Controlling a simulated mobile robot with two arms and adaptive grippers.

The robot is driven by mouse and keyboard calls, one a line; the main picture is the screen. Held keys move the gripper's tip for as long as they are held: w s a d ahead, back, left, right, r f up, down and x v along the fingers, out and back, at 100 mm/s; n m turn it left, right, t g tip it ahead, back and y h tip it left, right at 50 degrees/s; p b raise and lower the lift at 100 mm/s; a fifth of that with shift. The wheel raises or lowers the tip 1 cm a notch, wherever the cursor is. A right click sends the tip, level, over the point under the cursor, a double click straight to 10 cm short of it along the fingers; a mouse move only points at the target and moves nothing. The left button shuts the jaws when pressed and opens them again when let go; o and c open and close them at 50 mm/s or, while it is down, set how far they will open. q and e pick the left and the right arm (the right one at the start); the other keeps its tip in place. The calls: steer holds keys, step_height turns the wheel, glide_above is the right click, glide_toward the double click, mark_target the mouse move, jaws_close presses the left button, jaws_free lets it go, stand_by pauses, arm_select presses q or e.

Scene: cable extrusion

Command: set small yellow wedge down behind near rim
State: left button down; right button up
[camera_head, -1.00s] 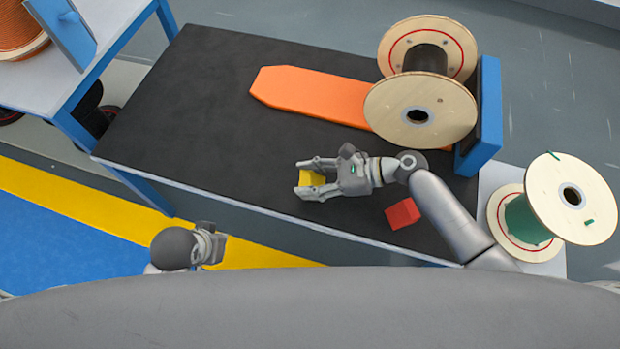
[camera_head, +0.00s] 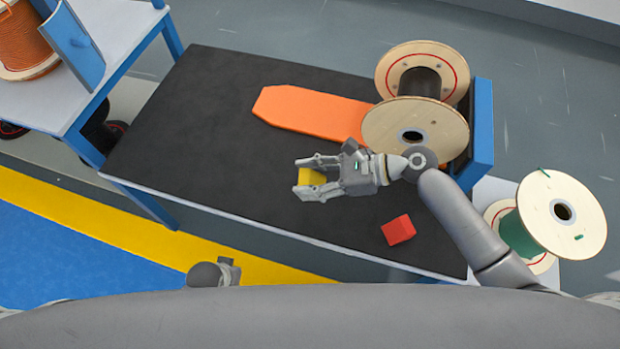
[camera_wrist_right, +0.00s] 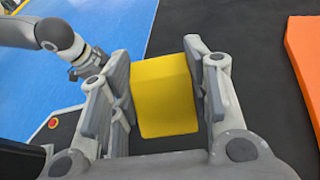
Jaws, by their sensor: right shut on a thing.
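The small yellow wedge (camera_head: 311,178) is between the fingers of my right gripper (camera_head: 306,178), above the dark table top. My right wrist view shows the yellow wedge (camera_wrist_right: 165,97) pinched between both fingers of the right gripper (camera_wrist_right: 160,75). A large wooden spool with a dark core (camera_head: 420,82) stands at the right of the table. Its near rim (camera_head: 386,128) is a round wooden disc, right of and just behind my right gripper. My left gripper (camera_head: 229,270) shows only partly at the bottom, away from the table; its fingers cannot be made out.
An orange board (camera_head: 305,113) lies flat, its right end hidden by the spool. A red block (camera_head: 398,230) lies near the front edge. A blue stand (camera_head: 482,130) is right of the spool. A green spool (camera_head: 519,236) is off the right end. The table's left part is clear.

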arm_select(q)
steer(key=shift+s+f, duration=0.15)
steer(key=shift+f, duration=0.2)
arm_select(e)
steer(key=shift+r, duration=0.35)
